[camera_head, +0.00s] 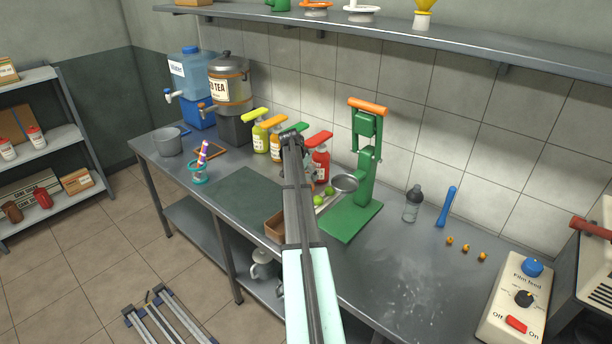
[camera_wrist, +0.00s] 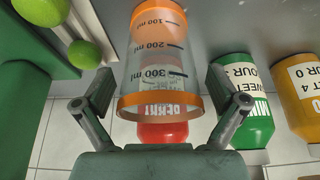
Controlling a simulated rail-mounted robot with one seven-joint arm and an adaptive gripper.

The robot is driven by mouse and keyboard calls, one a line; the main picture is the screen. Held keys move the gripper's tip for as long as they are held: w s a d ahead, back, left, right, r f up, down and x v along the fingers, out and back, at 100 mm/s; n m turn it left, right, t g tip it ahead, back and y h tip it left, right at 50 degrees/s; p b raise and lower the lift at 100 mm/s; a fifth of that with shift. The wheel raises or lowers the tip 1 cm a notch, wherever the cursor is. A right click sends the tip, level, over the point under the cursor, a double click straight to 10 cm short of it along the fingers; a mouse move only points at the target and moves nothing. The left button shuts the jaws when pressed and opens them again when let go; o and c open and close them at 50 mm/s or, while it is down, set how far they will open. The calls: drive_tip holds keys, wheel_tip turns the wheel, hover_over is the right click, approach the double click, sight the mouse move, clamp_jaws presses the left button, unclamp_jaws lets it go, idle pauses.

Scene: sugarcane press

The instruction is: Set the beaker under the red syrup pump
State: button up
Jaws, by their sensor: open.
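The beaker (camera_wrist: 158,60) is clear with orange bands and ml marks, and shows upside down in the wrist view. My gripper (camera_wrist: 160,84) is open, with one finger on either side of the beaker; contact is not clear. The red syrup pump (camera_head: 320,158) stands at the back of the counter in the head view, with a red pump head. Its red bottle (camera_wrist: 162,132) shows behind the beaker in the wrist view. In the head view my arm hides most of the beaker and gripper.
Green and yellow pump bottles (camera_head: 261,138) stand left of the red one. A green press (camera_head: 352,215) with an orange handle stands to the right, beside green fruit (camera_head: 329,190). A shaker (camera_head: 412,204) stands farther right.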

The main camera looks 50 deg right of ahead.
drive_tip(key=b+v, duration=0.2)
drive_tip(key=v, duration=0.9)
drive_tip(key=shift+a+r+b, duration=0.15)
drive_tip(key=shift+r+b, duration=0.1)
drive_tip(key=shift+b, duration=0.1)
